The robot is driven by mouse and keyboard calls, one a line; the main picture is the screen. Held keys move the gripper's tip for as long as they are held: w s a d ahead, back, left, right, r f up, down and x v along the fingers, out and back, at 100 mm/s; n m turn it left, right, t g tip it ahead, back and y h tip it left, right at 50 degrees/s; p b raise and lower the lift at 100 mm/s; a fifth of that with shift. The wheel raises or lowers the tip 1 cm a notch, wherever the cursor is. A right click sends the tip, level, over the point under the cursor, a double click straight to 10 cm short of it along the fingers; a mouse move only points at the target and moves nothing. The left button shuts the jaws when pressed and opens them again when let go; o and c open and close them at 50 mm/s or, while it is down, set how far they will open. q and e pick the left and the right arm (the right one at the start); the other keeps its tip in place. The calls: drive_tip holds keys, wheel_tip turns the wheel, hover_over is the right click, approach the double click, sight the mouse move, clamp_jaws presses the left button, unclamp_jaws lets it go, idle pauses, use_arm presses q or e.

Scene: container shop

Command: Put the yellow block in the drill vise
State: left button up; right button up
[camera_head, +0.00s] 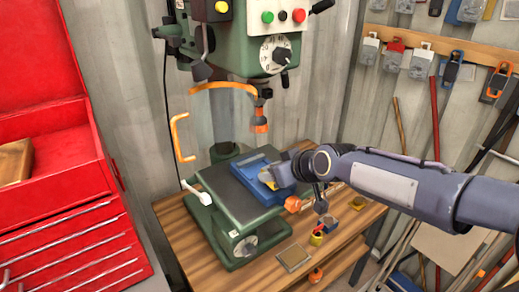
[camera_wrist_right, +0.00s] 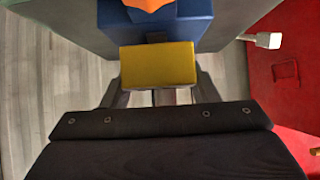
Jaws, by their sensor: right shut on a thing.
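The blue drill vise (camera_head: 250,166) sits on the green drill press table under the orange-tipped chuck. My right gripper (camera_head: 282,175) reaches in from the right, at the vise. The yellow block (camera_head: 267,177) shows only in part in the head view, against the vise. In the right wrist view the yellow block (camera_wrist_right: 158,64) is between the fingers of my right gripper (camera_wrist_right: 157,92), which is shut on it. The blue vise (camera_wrist_right: 155,32) is right beyond the block there. I cannot tell whether the block rests in the vise. My left gripper is not in view.
The drill press (camera_head: 242,90) rises behind the vise, with an orange guard (camera_head: 180,138) at its left. A red tool cabinet (camera_head: 70,190) stands at the left.

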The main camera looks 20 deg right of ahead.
sight(253, 161)
drive_tip(key=w, duration=0.1)
drive_tip(key=w+a, duration=0.1)
drive_tip(key=w, duration=0.1)
drive_tip(key=shift+w+a+r+p, duration=0.2)
drive_tip(key=shift+w+p, duration=0.1)
drive_tip(key=shift+p, duration=0.1)
drive_tip(key=shift+w+a, duration=0.1)
drive_tip(key=shift+w, duration=0.3)
drive_tip(key=w, duration=0.1)
drive_tip(key=w+a+p, duration=0.1)
drive_tip(key=w, duration=0.1)
drive_tip(key=shift+w+a, duration=0.1)
drive_tip(key=shift+w, duration=0.05)
drive_tip(key=shift+f, duration=0.8)
drive_tip(key=shift+s+f, duration=0.2)
drive_tip(key=shift+s, duration=0.15)
drive_tip(key=shift+f, duration=0.1)
drive_tip(key=o, duration=1.2)
drive_tip(key=shift+f, duration=0.2)
drive_tip(key=o, duration=0.4)
drive_tip(key=shift+r, duration=0.1)
drive_tip(key=shift+o, duration=0.2)
drive_tip(key=shift+r, duration=0.15)
